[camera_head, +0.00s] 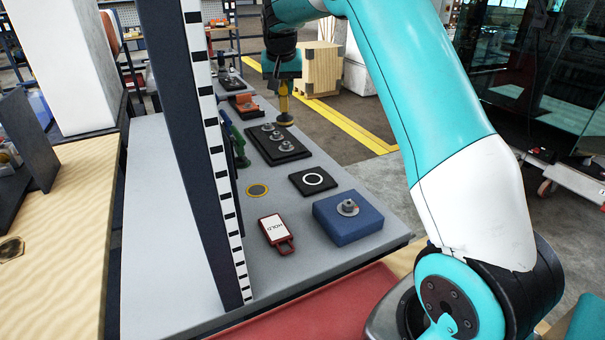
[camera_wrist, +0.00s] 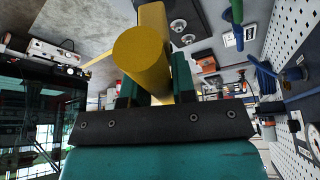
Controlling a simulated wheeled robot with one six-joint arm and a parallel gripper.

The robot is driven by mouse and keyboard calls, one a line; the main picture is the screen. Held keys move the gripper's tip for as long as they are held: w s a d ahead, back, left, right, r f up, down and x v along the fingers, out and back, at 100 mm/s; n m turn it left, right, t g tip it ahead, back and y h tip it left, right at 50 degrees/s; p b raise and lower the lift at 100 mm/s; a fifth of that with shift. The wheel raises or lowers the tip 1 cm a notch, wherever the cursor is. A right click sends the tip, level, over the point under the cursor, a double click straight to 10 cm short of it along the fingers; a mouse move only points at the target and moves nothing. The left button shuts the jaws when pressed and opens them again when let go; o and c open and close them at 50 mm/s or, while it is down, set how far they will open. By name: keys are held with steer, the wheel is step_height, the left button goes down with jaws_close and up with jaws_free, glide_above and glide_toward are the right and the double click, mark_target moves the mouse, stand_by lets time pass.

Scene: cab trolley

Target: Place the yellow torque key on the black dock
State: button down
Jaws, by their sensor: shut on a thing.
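My gripper (camera_head: 283,84) is at the far right part of the grey table and is shut on the yellow torque key (camera_head: 284,104). The key hangs upright, its wider foot down, near the far right edge of a black plate with several metal knobs (camera_head: 304,155). I cannot tell if the foot touches anything. In the wrist view the key (camera_wrist: 143,50) is a thick yellow cylinder between the two green fingers of my gripper (camera_wrist: 155,88). A black square dock with a white ring (camera_head: 298,177) lies flat and empty on the table, nearer the camera than the key.
A blue block with a metal knob (camera_head: 335,228) and a red HOLD tag (camera_head: 276,231) lie on the table's near part. A tall striped post (camera_head: 207,120) and a green item (camera_head: 238,150) stand left. An orange piece (camera_head: 244,104) lies farther back.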

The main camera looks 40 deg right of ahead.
steer(key=s+d+m+g+h+b, duration=0.1)
steer(key=s+d+m+b, duration=0.1)
steer(key=s+d+m, duration=0.35)
step_height(320, 180, down, 19)
steer(key=w+d+n+p, duration=0.1)
steer(key=p, duration=0.2)
steer(key=shift+d+f, duration=0.15)
steer(key=shift+d, duration=0.15)
steer(key=shift+w, duration=0.1)
steer(key=shift+f, duration=0.15)
steer(key=c, duration=0.9)
jaws_free()
steer(key=shift+c, duration=0.2)
